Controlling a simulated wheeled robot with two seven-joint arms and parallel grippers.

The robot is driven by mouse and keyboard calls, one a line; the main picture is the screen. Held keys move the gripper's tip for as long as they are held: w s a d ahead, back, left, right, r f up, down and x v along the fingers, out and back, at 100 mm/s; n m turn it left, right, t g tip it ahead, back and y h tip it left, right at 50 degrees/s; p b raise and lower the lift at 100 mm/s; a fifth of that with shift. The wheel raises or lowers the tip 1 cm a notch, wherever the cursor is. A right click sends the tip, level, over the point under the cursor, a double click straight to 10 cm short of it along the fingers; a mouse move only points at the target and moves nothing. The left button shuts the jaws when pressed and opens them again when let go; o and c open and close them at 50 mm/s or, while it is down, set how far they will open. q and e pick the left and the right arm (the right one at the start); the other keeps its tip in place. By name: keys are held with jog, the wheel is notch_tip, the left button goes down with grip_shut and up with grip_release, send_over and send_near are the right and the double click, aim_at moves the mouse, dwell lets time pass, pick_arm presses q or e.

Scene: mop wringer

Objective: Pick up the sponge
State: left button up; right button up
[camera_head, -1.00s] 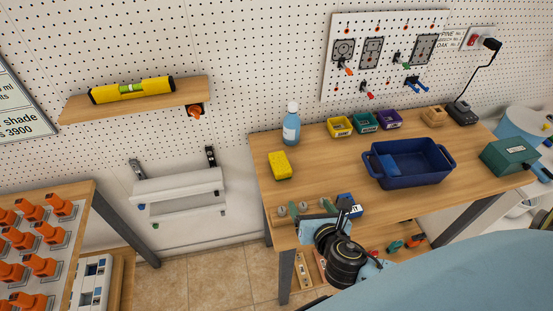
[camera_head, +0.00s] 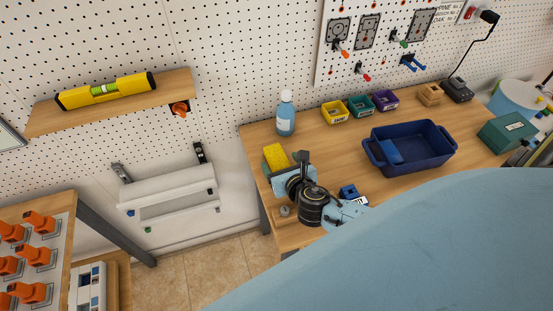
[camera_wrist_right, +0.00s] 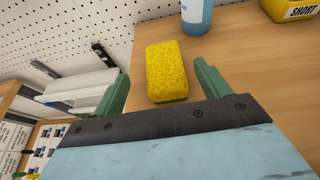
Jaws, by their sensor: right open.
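The yellow sponge (camera_head: 275,156) with a green underside lies on the left end of the wooden table (camera_head: 350,150). In the right wrist view the sponge (camera_wrist_right: 166,71) sits ahead of and between the two green fingers. My right gripper (camera_head: 284,167) is open right beside the sponge, and part of the sponge is hidden behind it in the head view. In the right wrist view the gripper (camera_wrist_right: 160,92) holds nothing, with bare gaps on both sides of the sponge. My left gripper is not in view.
A blue bottle (camera_head: 286,113) stands behind the sponge. A dark blue tub (camera_head: 410,150) holding a blue block is to the right, with small bins (camera_head: 335,112) behind it. A wall shelf holds a yellow level (camera_head: 105,91). A blue and white item (camera_head: 352,194) lies near the gripper.

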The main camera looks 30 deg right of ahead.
aim_at(277, 156)
jog(key=shift+w+f, duration=0.1)
jog(key=shift+w, duration=0.2)
jog(key=x, duration=0.3)
jog(key=shift+w+d+f, duration=0.2)
jog(key=shift+d+f, duration=0.05)
jog(key=shift+w+d+f, duration=0.1)
jog(key=shift+w+f, duration=0.05)
jog(key=shift+w, duration=0.2)
jog(key=shift+w+f+b, duration=0.1)
jog(key=shift+w+b, duration=0.05)
jog(key=shift+b, duration=0.15)
jog(key=shift+c, duration=0.3)
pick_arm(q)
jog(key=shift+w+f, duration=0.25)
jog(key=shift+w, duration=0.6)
pick_arm(e)
jog(key=c, duration=1)
